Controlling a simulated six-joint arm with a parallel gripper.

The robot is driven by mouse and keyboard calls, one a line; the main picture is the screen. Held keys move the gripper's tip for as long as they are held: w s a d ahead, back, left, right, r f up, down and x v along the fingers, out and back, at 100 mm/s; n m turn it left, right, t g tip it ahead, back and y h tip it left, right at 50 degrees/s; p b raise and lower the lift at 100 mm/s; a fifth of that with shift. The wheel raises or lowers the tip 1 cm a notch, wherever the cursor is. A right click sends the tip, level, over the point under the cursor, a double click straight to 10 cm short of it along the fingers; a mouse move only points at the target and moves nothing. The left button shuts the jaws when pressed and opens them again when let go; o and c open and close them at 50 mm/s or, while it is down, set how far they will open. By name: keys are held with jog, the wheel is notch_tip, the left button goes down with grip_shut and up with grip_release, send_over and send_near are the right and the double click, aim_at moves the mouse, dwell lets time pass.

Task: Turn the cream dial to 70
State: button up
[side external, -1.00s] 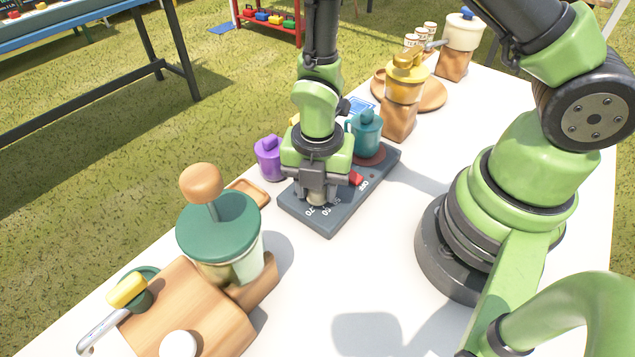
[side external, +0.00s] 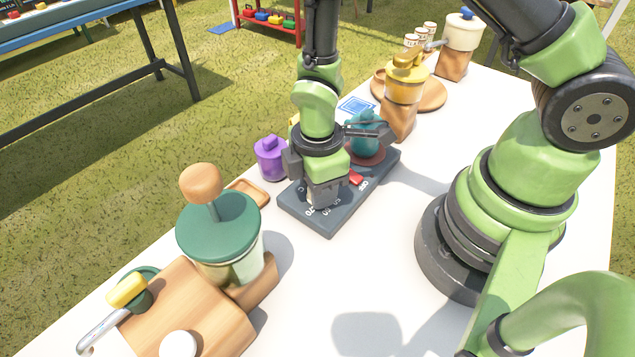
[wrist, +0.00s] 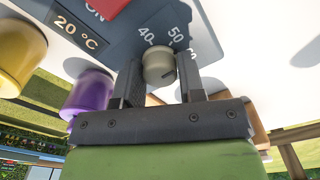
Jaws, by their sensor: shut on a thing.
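The cream dial (wrist: 158,66) sits on a dark grey panel (side external: 331,228) with white numbers around it. In the wrist view 40 and 50 can be read beside the dial. My gripper (wrist: 160,82) is shut on the dial, with one dark finger on each side. In the side view my gripper (side external: 323,203) comes down from above and hides most of the dial. The number 70 and the dial's pointer cannot be made out clearly in the wrist view.
A red switch (side external: 356,178) and a teal pot (side external: 366,137) are on the panel behind my gripper. A purple container (side external: 270,158) stands close at the left. A green-lidded jar (side external: 218,228) stands nearer the camera. The white table (side external: 370,270) is clear in front.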

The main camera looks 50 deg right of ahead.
jog(key=m, duration=0.4)
jog(key=shift+m, duration=0.3)
jog(key=m, duration=0.3)
jog(key=shift+m, duration=0.4)
jog(key=m, duration=0.3)
jog(key=shift+m, duration=2)
jog(key=o, duration=0.9)
jog(key=shift+r, duration=0.15)
notch_tip(320, 180, up, 10)
jog(key=shift+f, duration=0.15)
